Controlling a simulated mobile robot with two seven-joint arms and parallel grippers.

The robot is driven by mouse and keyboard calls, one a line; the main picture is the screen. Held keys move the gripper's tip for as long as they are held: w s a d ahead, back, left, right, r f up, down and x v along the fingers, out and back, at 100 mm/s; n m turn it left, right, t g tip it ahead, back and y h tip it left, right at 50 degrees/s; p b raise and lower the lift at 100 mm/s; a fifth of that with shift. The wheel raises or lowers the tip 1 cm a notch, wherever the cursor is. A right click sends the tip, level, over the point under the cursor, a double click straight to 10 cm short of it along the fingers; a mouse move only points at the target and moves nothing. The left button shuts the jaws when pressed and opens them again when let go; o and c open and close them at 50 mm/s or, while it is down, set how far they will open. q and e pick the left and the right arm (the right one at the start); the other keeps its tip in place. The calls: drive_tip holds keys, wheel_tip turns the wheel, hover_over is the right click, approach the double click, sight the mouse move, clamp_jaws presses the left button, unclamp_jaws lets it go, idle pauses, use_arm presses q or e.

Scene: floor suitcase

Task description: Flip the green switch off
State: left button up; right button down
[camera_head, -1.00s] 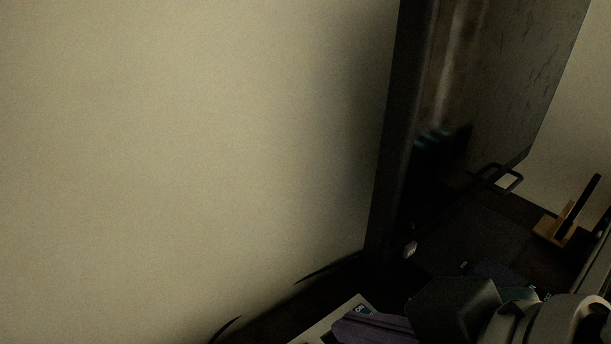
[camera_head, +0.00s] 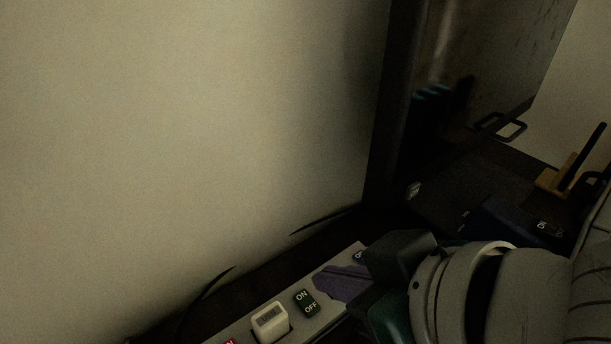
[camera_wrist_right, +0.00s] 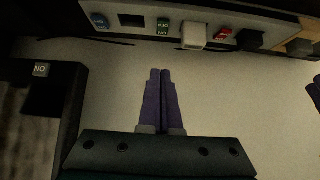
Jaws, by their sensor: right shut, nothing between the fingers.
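The green switch (camera_head: 306,301) is marked ON and OFF and sits on a pale strip (camera_head: 327,316) along the foot of the wall in the head view. It also shows near the top of the right wrist view (camera_wrist_right: 163,27). Which way it is flipped is too small to tell. My right gripper (camera_head: 322,283) has purple fingers, shut and empty, just right of the green switch in the head view. In the right wrist view the shut fingertips (camera_wrist_right: 160,71) point toward the strip, below the green switch and apart from it. My left gripper is not in view.
A white block (camera_head: 270,322) stands out from the strip left of the green switch, with a red switch (camera_head: 229,341) beyond it. A blue switch (camera_wrist_right: 99,20) is on its other side. A dark upright panel (camera_head: 398,110) stands at the right. Wall fills the left.

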use_arm(q)
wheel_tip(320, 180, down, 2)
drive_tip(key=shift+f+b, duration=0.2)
drive_tip(key=shift+b, duration=0.75)
use_arm(e)
hover_over(310, 305)
wheel_tip(310, 305, down, 4)
drive_tip(key=shift+w+a+f, duration=0.1)
drive_tip(key=shift+a+f, duration=0.05)
drive_tip(key=shift+f, duration=0.05)
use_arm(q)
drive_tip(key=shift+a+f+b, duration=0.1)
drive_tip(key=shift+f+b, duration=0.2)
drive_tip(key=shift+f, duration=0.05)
use_arm(e)
wheel_tip(310, 305, down, 2)
drive_tip(key=shift+f, duration=0.15)
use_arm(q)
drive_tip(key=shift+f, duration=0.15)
use_arm(e)
drive_tip(key=shift+f, duration=0.55)
